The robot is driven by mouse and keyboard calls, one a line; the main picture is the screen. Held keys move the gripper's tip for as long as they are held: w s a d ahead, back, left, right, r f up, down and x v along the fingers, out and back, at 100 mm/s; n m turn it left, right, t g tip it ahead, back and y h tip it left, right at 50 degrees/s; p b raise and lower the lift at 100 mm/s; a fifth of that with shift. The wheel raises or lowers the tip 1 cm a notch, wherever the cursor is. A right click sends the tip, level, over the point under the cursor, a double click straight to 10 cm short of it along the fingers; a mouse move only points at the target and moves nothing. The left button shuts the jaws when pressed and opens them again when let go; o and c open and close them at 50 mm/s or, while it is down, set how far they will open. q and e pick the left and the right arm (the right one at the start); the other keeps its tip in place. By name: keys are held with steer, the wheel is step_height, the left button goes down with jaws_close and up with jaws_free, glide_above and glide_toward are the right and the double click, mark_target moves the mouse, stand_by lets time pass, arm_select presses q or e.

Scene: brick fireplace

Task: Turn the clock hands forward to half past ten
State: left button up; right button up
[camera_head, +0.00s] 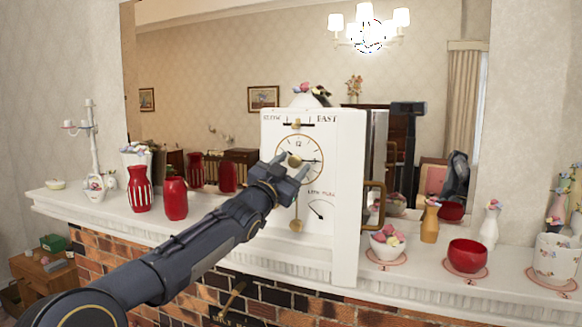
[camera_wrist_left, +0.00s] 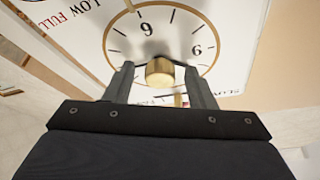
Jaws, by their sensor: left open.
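The white clock (camera_head: 345,200) stands upright on the mantel, its round dial (camera_head: 318,147) facing me. A brass knob (camera_head: 294,160) sits at the dial's centre and shows large in the left wrist view (camera_wrist_left: 160,72). My left gripper (camera_head: 293,164) is open at the dial, its fingers on either side of the knob; I cannot tell whether they touch it. A thin dark hand seems to point right, near the three o'clock side. The other hand is hard to make out, and the gripper covers the lower dial. My right gripper is not in view.
On the mantel (camera_head: 120,215) stand red vases (camera_head: 175,198) to the left. A flower bowl (camera_head: 387,243), an orange vase (camera_head: 430,222) and a red bowl (camera_head: 467,256) stand to the right. A small gauge (camera_head: 321,209) and a pendulum bob (camera_head: 296,226) are low on the clock front.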

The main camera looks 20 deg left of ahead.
arm_select(q)
steer(key=b+v, duration=0.3)
steer(key=v, duration=0.4)
steer(key=shift+s+f, duration=0.25)
steer(key=shift+s, duration=0.1)
